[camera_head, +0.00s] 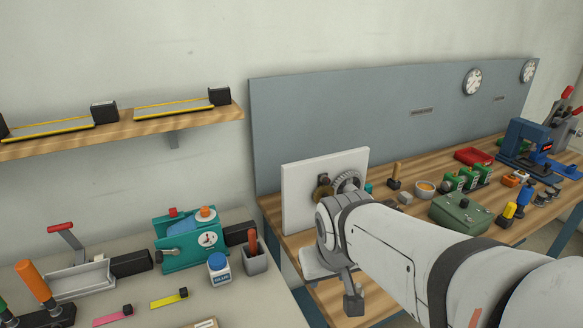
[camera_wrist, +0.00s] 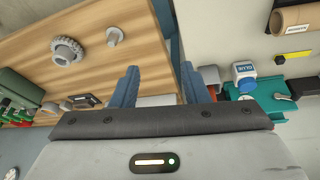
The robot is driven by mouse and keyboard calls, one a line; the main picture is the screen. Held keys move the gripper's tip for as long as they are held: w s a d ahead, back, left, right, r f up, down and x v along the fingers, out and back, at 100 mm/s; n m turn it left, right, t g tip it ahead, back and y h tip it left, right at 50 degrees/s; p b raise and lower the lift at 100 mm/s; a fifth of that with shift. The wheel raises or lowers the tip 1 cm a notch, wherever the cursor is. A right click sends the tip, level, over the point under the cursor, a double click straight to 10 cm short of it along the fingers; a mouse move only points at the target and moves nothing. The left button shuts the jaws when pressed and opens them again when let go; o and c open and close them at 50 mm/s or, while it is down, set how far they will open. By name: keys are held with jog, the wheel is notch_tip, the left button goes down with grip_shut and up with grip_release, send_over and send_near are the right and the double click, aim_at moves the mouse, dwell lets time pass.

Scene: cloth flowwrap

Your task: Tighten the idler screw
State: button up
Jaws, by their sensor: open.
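A white upright panel (camera_head: 297,198) stands on the wooden bench and carries a toothed grey gear (camera_head: 347,181) and a dark brownish round part (camera_head: 323,187) beside it. My forearm and wrist hide the panel's lower right. I cannot make out the idler screw for sure in either view. In the wrist view, a toothed gear (camera_wrist: 67,49) and a small grey round part (camera_wrist: 114,36) lie over the wood, apart from my fingers. My gripper (camera_wrist: 160,80) is open, its two blue fingers well apart, with nothing held between them.
On the grey left table are a teal machine (camera_head: 178,254), a glue bottle (camera_head: 219,267) and a pen cup (camera_head: 255,262).

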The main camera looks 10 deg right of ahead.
jog(key=w+d+f+n+t+h+b, duration=0.15)
jog(key=w+d+t+b, duration=0.35)
jog(key=w+d, duration=0.5)
jog(key=n+t+y+b, duration=0.6)
jog(key=n+t+b, duration=0.2)
jog(key=t, duration=0.1)
send_near(327, 182)
jog(key=x, duration=0.8)
jog(key=shift+w+r, duration=0.1)
jog(key=shift+c, duration=0.5)
